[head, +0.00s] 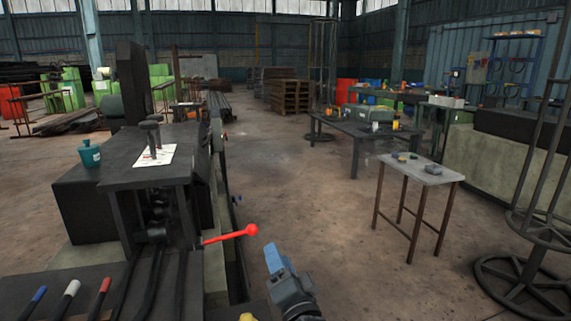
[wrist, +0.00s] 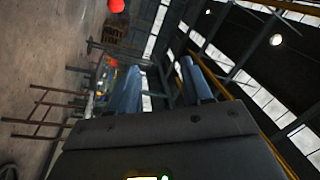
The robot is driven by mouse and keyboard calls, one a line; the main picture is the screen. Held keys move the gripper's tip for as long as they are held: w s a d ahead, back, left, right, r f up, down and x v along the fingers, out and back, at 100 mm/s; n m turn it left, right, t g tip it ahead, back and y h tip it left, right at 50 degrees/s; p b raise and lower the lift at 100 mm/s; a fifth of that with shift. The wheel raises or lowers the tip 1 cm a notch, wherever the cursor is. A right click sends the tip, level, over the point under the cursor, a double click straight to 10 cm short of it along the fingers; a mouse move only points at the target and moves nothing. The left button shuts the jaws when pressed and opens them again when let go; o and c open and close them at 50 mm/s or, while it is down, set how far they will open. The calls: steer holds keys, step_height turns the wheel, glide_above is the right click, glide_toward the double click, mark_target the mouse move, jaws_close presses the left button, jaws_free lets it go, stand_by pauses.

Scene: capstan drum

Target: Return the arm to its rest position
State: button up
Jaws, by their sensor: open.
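My gripper (head: 271,250) shows at the bottom middle of the head view, pointing up with its blue fingers. In the wrist view the two blue fingers (wrist: 160,75) stand apart with nothing between them, so it is open and empty. A red lever with a round knob (head: 248,230) sticks out from the dark machine, just left of my gripper in the head view. A gap shows between the knob and the fingers. A red ball (wrist: 117,5), which looks like the knob, shows at the top of the wrist view, apart from the fingers.
A small table (head: 420,170) stands right; floor (head: 300,190) between is clear.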

steer(key=s+d+f+n+h, duration=0.1)
steer(key=s+d+f, duration=0.3)
steer(key=s, duration=0.3)
steer(key=s+d+f+n+g+h, duration=0.1)
steer(key=s+d+f, duration=0.2)
steer(key=s+d, duration=0.3)
steer(key=s+d+f+h, duration=0.1)
steer(key=s+d+f, duration=0.25)
steer(key=s, duration=0.45)
steer(key=s+d+n+g+h, duration=0.1)
steer(key=s+d+n+h, duration=0.35)
steer(key=s, duration=1.25)
steer(key=s+d+r+n+g, duration=0.1)
steer(key=s+d+r, duration=0.1)
steer(key=s+r, duration=0.4)
steer(key=s+d+r+g, duration=0.1)
steer(key=s+d+r, duration=0.25)
steer(key=s, duration=0.55)
step_height(320, 180, down, 10)
steer(key=b, duration=1)
step_height(320, 180, up, 20)
steer(key=p, duration=1.9)
steer(key=shift+w+a+f+y, duration=0.2)
steer(key=shift+w+a+y, duration=0.05)
steer(key=shift+a+y, duration=0.2)
